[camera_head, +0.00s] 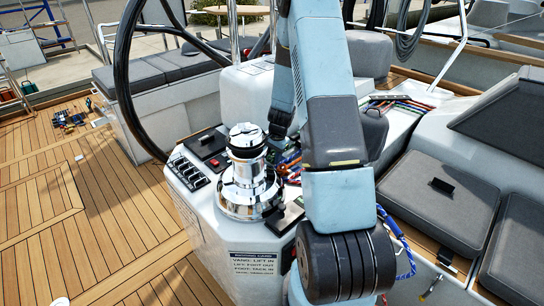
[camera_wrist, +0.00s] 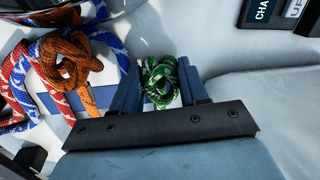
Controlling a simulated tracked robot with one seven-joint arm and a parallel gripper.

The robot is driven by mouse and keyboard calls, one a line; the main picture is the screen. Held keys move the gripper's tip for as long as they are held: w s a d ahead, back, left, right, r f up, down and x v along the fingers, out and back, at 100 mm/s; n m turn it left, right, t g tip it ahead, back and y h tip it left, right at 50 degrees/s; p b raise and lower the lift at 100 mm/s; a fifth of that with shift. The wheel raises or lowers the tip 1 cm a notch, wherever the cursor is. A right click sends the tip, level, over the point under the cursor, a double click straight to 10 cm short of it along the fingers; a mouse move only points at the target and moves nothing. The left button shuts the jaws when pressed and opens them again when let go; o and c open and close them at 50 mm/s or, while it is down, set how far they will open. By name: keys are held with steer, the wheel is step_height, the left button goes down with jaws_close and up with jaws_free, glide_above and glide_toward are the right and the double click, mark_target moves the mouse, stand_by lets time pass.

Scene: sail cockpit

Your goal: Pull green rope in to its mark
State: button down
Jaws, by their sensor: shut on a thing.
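The green rope (camera_wrist: 160,75), a knotted bundle with pale flecks, shows in the wrist view between the two blue fingers of my gripper (camera_wrist: 158,88). My gripper is shut on it, with one finger on either side. Part of a white and blue surface shows behind the knot. The rope's run beyond the knot and its mark are not to be made out.
An orange rope (camera_wrist: 72,58) is knotted just left of my gripper, beside red and blue ropes (camera_wrist: 30,75). A chrome winch (camera_head: 249,185) stands on the white console, close to my arm. Grey cushions (camera_head: 440,200) lie at right; open teak deck (camera_head: 60,200) lies at left.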

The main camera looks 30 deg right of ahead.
steer(key=c, duration=0.9)
jaws_free()
steer(key=shift+s+f, duration=0.15)
steer(key=shift+s, duration=0.15)
steer(key=shift+o, duration=0.2)
steer(key=shift+w, duration=0.1)
steer(key=shift+w+r, duration=0.1)
steer(key=shift+r, duration=0.1)
steer(key=shift+d+r, duration=0.1)
steer(key=shift+r, duration=0.5)
step_height(320, 180, up, 12)
steer(key=s+d, duration=0.1)
steer(key=s, duration=0.1)
steer(key=shift+s, duration=0.15)
steer(key=shift+d, duration=0.1)
